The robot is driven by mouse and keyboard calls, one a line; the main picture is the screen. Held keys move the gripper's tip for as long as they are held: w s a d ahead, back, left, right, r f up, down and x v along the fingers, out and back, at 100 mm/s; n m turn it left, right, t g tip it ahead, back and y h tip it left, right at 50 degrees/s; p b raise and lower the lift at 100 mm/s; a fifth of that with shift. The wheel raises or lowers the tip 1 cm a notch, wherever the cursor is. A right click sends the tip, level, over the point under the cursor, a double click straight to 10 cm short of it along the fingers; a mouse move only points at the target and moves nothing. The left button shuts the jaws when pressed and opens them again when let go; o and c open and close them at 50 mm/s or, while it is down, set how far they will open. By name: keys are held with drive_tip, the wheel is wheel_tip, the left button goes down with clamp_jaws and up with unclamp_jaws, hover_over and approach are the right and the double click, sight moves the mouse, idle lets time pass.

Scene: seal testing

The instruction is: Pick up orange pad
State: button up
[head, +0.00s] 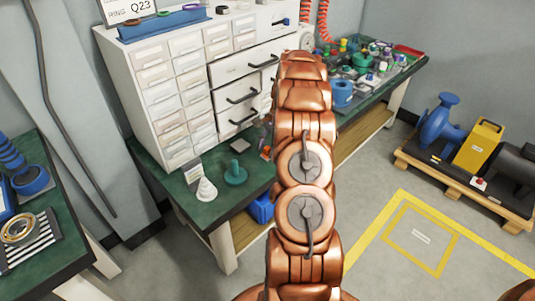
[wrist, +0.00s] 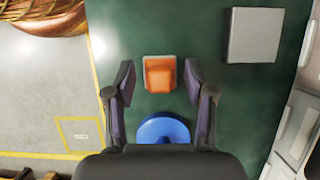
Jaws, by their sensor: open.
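The orange pad (wrist: 160,74) lies on the green bench top (wrist: 225,100) in the wrist view. It is a small block with a darker lower face. My gripper (wrist: 160,82) is open, with one dark finger to the left of the pad and one to the right. There are gaps between the pad and both fingers, and nothing is held.
A blue round part (wrist: 163,130) sits just below the pad between the fingers. A grey square plate (wrist: 254,35) lies to the upper right. In the head view, a white drawer cabinet (head: 165,90) stands behind, with a green knob (head: 235,173) and white cone (head: 206,189) at left.

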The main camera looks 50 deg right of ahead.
sight(267, 147)
clamp_jaws()
idle(0.3)
drive_tip(key=shift+r, duration=1.7)
drive_tip(key=s+a, duration=0.4)
drive_tip(key=s, duration=0.3)
drive_tip(key=s+a+r, duration=0.1)
drive_tip(key=s+a, duration=0.3)
drive_tip(key=s, duration=0.3)
drive_tip(key=shift+r, duration=0.3)
drive_tip(key=c, duration=0.7)
unclamp_jaws()
clamp_jaws()
